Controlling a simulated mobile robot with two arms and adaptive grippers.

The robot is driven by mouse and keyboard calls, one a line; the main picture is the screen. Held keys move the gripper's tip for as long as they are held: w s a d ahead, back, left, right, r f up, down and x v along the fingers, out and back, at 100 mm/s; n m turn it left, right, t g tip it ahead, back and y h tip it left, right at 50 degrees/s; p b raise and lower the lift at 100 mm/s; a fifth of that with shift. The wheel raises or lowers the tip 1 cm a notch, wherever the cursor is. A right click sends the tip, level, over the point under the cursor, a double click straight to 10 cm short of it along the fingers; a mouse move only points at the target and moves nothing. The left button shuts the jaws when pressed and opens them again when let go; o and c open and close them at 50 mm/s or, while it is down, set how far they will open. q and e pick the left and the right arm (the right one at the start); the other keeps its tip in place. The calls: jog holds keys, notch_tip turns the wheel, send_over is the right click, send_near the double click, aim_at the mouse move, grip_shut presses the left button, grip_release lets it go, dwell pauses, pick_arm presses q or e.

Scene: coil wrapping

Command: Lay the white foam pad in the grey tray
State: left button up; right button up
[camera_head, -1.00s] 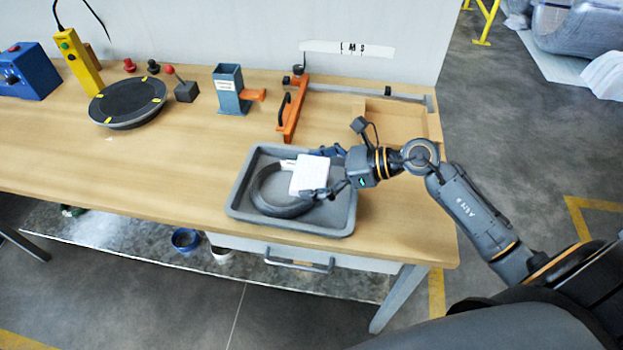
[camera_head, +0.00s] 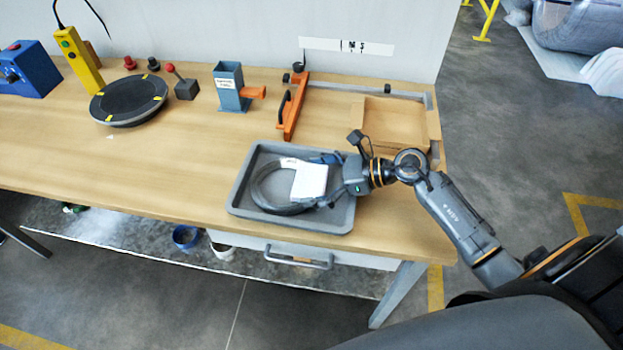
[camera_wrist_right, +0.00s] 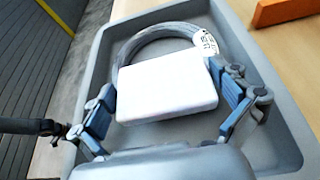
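The white foam pad (camera_head: 309,181) is over the right part of the grey tray (camera_head: 236,196), overlapping the dark coil (camera_head: 262,199) that lies in it. My right gripper (camera_head: 328,180) reaches in from the right, with its fingers at two opposite edges of the pad. In the right wrist view the pad (camera_wrist_right: 167,87) sits between the blue finger pads of the gripper (camera_wrist_right: 165,92), which appear to touch its sides. The coil (camera_wrist_right: 150,37) shows behind it with a white label. Whether the pad touches the tray floor is hidden. My left gripper is not in view.
An orange clamp (camera_head: 291,106) and a shallow wooden box (camera_head: 392,122) stand behind the tray. A blue-grey holder (camera_head: 230,88), a black turntable (camera_head: 128,98) and a yellow device (camera_head: 80,62) stand further left. The table left of the tray is clear.

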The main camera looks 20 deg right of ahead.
jog(key=shift+r, duration=0.2)
jog(key=b+v, duration=0.1)
jog(key=v, duration=0.4)
jog(key=b+v, duration=0.2)
jog(key=v, duration=0.3)
jog(key=shift+s+d+f, duration=0.15)
jog(key=shift+s+d, duration=0.05)
jog(key=shift+d, duration=0.05)
jog(key=shift+v, duration=0.8)
jog(key=shift+w, duration=0.1)
